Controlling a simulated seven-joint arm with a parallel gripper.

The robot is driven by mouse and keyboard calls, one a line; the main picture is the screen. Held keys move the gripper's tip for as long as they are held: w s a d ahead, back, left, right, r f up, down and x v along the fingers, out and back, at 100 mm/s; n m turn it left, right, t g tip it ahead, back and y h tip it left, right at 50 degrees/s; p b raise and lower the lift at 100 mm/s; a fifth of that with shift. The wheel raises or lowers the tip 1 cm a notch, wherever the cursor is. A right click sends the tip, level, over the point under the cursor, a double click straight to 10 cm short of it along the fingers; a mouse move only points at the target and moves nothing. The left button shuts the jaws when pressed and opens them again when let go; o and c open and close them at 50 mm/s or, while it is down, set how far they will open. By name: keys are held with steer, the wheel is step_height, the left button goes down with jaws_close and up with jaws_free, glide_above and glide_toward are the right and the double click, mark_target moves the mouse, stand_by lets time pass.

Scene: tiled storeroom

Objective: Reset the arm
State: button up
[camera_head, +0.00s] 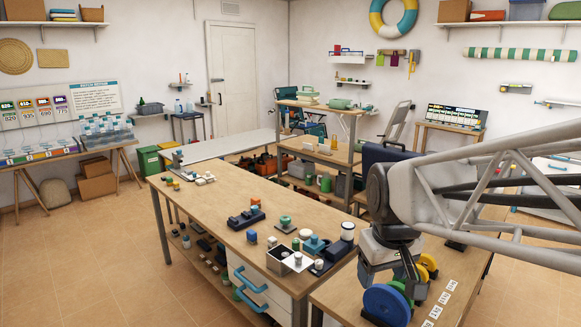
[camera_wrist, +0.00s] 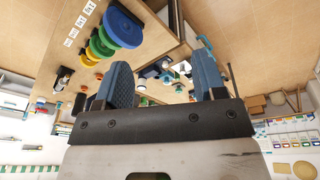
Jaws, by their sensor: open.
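My arm reaches in from the right in the head view and bends down at its wrist. My gripper (camera_head: 405,268) hangs over the near end of the wooden workbench, by a row of coloured discs. In the wrist view my gripper (camera_wrist: 165,78) shows two blue textured fingers spread well apart, with nothing held between them. The head view shows its fingertips only partly, against the discs. Whether it touches any disc cannot be told there.
The long bench (camera_head: 215,205) holds an open box (camera_head: 290,260) and small parts. Tiled floor (camera_head: 90,265) is clear at left.

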steer(key=s+d+f+m, duration=0.1)
steer(key=s+f+m, duration=0.2)
steer(key=s, duration=0.9)
steer(key=shift+s+d+f, duration=0.2)
steer(key=shift+s+d, duration=0.05)
steer(key=shift+d, duration=0.15)
stand_by(1.1)
